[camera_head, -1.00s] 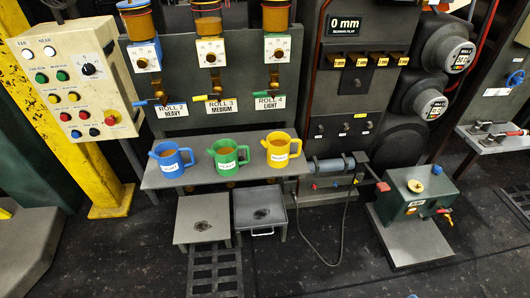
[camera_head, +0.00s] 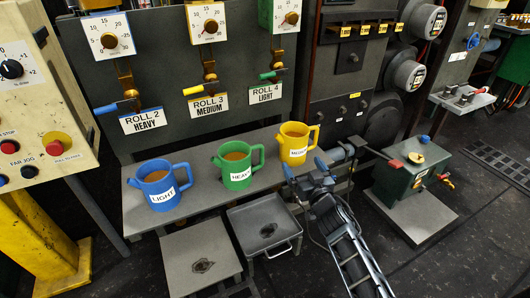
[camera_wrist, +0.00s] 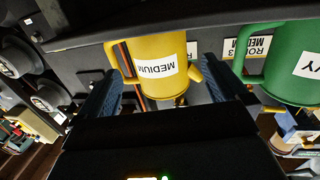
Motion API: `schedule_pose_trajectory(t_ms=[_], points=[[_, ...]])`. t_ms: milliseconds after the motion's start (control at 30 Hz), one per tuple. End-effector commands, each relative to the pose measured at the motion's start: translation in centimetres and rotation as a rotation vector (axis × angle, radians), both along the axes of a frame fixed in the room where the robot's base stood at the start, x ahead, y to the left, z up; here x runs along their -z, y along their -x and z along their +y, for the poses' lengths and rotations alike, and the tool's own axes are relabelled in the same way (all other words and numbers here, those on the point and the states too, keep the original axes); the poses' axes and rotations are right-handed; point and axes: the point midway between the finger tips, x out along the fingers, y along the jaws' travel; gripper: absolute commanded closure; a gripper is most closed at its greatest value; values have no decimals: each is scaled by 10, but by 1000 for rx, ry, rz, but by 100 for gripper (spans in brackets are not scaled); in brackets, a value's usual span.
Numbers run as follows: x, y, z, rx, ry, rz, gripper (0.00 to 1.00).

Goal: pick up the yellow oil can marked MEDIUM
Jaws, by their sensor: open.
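The yellow oil can (camera_head: 294,143) stands upright at the right end of a grey shelf (camera_head: 208,198). Its label is partly hidden in the head view. The wrist view shows the yellow can (camera_wrist: 160,55) upside down in the picture, with the word MEDIUM readable. My gripper (camera_head: 308,176) is in front of and slightly below the yellow can. Its two blue-grey fingers (camera_wrist: 168,90) are apart, one towards each side of the can in the wrist view. Nothing is held. I cannot tell whether a finger touches the can.
A green can (camera_head: 236,165) marked HEAVY stands left of the yellow one; a blue can (camera_head: 160,186) marked LIGHT stands further left. Above are valve levers and roll signs (camera_head: 208,104). Two low trays (camera_head: 200,262) are below the shelf. A green box (camera_head: 405,178) is at right.

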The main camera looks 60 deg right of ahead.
Motion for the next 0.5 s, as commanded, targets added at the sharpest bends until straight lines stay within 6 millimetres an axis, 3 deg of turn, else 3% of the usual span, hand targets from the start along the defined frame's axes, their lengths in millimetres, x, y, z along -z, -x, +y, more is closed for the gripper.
schedule_pose_trajectory(t_ms=[100, 500], points=[[4, -1, -20, 23, 4, -4, 0], [-2, -28, -48, 25, 6, -7, 0]])
